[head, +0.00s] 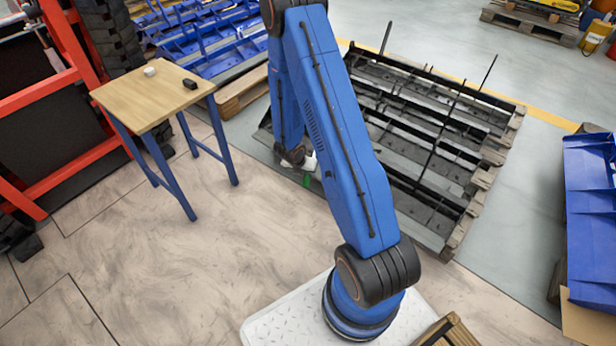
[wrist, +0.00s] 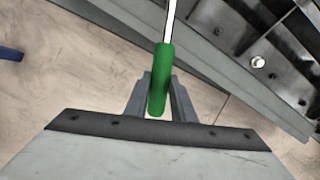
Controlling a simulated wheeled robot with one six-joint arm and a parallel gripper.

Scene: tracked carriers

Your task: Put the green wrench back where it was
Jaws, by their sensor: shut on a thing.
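The green wrench (wrist: 160,80) is between the fingers of my gripper (wrist: 160,100) in the wrist view. Its green handle lies in the jaws and its metal shank runs up out of the top of the picture, so its head is not visible. My gripper is shut on the handle. In the head view my arm hides most of the gripper, and a small bit of green from the wrench (head: 306,181) shows low near the pallet's left edge.
A small wooden table (head: 150,92) with blue legs stands at the left, bearing a white object (head: 150,71) and a black object (head: 190,84). A pallet with dark metal frames (head: 430,135) lies behind my arm. Open floor (head: 200,270) lies at the front left.

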